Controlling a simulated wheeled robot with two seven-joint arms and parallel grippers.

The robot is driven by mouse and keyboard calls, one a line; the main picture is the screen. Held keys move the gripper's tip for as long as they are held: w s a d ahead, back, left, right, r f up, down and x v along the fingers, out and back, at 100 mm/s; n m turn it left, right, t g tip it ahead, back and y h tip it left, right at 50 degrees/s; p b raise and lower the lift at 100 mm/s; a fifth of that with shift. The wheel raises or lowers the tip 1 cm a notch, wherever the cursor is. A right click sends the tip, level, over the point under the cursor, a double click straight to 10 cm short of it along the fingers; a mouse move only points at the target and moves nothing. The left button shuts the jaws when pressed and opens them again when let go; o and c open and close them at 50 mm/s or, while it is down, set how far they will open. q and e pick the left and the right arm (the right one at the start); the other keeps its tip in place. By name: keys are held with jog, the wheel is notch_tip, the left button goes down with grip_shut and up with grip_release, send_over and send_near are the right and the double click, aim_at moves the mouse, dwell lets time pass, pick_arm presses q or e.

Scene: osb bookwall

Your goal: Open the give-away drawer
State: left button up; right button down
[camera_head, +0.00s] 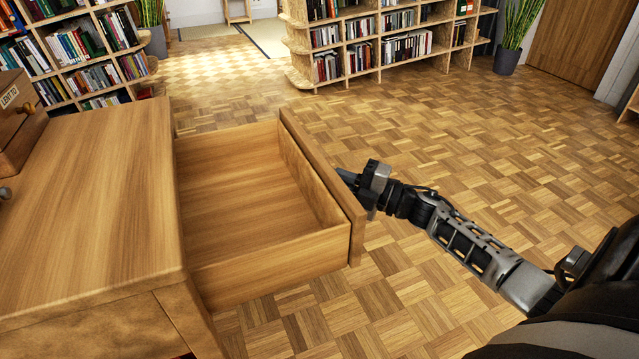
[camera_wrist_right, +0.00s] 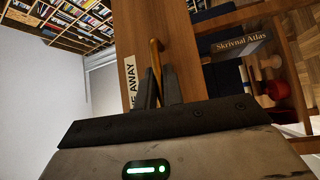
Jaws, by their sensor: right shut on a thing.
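The give-away drawer (camera_head: 270,255) stands pulled well out of the wooden cabinet (camera_head: 85,200) in the head view, and the part of its inside that I see is empty. In the right wrist view its wooden front (camera_wrist_right: 180,35) carries a white label (camera_wrist_right: 130,84) on which "AWAY" can be read. A brass handle (camera_wrist_right: 155,58) runs between the fingers there. My right gripper (camera_wrist_right: 158,88) is shut on this handle. In the head view the right gripper (camera_head: 352,179) is at the outer side of the drawer front, which hides the handle. My left gripper is not in view.
A wooden box (camera_head: 20,115) with a label sits on the cabinet's far left. Bookshelves (camera_head: 75,55) and potted plants (camera_head: 508,58) stand at the back. The parquet floor (camera_head: 480,150) beyond the drawer is clear. The wrist view shows a "Skrivnal Atlas" book (camera_wrist_right: 240,45).

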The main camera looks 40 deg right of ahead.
jog(key=shift+s+d, duration=0.1)
jog(key=shift+d, duration=0.15)
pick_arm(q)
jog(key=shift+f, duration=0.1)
pick_arm(e)
jog(key=c, duration=1.8)
grip_release()
